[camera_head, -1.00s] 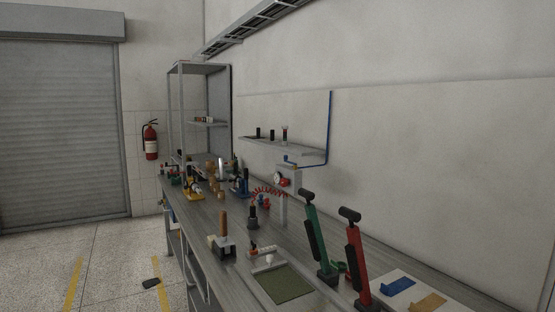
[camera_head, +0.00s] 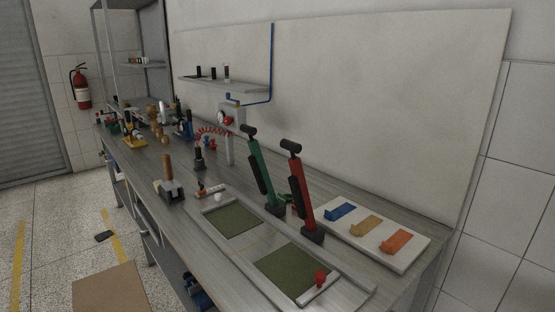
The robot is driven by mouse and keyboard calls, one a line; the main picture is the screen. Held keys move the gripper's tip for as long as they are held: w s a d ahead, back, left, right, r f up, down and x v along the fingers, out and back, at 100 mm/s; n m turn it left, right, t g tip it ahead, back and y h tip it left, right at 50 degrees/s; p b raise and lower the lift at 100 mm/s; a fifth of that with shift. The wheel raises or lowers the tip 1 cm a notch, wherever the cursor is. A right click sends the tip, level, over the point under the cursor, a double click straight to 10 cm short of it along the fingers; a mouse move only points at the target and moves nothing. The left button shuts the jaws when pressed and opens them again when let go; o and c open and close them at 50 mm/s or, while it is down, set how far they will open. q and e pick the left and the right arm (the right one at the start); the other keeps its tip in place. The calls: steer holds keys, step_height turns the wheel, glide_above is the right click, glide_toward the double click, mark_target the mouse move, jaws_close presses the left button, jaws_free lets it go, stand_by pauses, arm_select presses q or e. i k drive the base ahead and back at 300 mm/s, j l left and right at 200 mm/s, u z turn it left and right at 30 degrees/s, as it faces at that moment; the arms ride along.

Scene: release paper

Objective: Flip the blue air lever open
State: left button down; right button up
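A blue air pipe (camera_head: 272,62) runs down the wall and bends left at its lower end to a grey post (camera_head: 229,148) on the workbench. A round gauge (camera_head: 221,118) with a red part beside it is on this post. A small blue piece (camera_head: 231,97), which looks like the air lever, sits at the top of the post by the pipe's end. It is too small to tell how it is turned. Neither of my grippers is in view.
The long workbench (camera_head: 195,240) holds a green-handled press (camera_head: 260,170), a red-handled press (camera_head: 301,190), a tray with green mats (camera_head: 232,220), and a white board (camera_head: 410,254) with blue, tan and orange pieces. A shelf (camera_head: 225,84) is on the wall. A cardboard-coloured panel (camera_head: 108,290) is at lower left.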

mark_target(228, 95)
steer(key=i+j+z, duration=0.3)
steer(key=j+z, duration=0.15)
steer(key=i+j+z, duration=0.2)
steer(key=j, duration=0.2)
steer(key=j+z, duration=0.25)
steer(key=i+j+z, duration=0.1)
steer(key=j, duration=0.9)
steer(key=i+j+z, duration=0.15)
steer(key=j, duration=0.85)
steer(key=i+j+z, duration=0.1)
steer(key=j, duration=1.7)
steer(key=i+j, duration=0.15)
steer(key=j, duration=0.65)
